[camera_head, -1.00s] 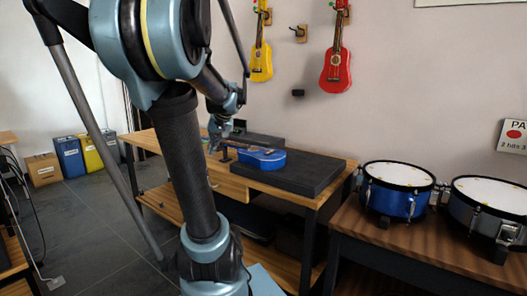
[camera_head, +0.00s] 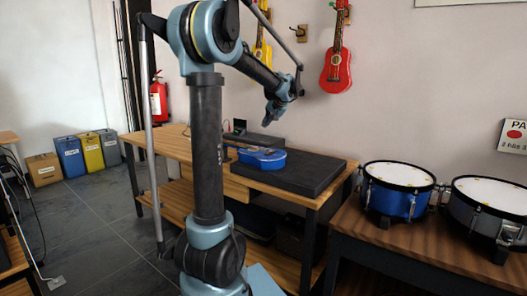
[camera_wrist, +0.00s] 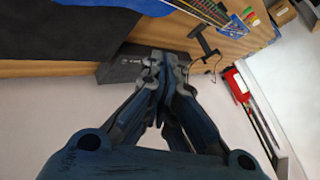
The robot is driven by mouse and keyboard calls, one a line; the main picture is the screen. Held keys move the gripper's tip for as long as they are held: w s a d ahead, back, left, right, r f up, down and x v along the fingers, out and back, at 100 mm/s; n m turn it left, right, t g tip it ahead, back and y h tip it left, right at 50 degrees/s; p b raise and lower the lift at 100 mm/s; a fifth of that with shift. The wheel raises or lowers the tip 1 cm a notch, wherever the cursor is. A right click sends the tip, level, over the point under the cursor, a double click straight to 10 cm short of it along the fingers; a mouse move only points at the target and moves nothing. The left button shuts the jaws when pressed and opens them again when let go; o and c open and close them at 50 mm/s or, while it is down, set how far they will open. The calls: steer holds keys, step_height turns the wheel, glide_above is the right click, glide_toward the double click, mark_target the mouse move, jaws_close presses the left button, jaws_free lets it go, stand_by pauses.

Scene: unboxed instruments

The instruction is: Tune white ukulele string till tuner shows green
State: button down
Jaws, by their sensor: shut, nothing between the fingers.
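No white ukulele is in view. A small dark upright device (camera_head: 240,126) stands at the back of the bench; I cannot tell whether it is the tuner, and no green shows on it. My gripper (camera_head: 272,119) is in the air above and behind the ukulele, apart from it. Its fingers (camera_wrist: 165,65) are shut and empty.
A long dark case (camera_wrist: 140,66) sits along the bench's back edge, and a black stand (camera_wrist: 205,42) is near the neck. Red (camera_head: 336,72) and yellow (camera_head: 262,55) ukuleles hang on the wall. Drums (camera_head: 397,190) stand at right. The air around my gripper is free.

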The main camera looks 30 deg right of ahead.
steer(key=shift+f, duration=4.4)
steer(key=shift+f, duration=0.1)
steer(key=shift+s+f, duration=0.1)
steer(key=shift+f, duration=0.2)
steer(key=shift+f, duration=0.25)
steer(key=shift+r, duration=0.7)
steer(key=shift+r, duration=2.5)
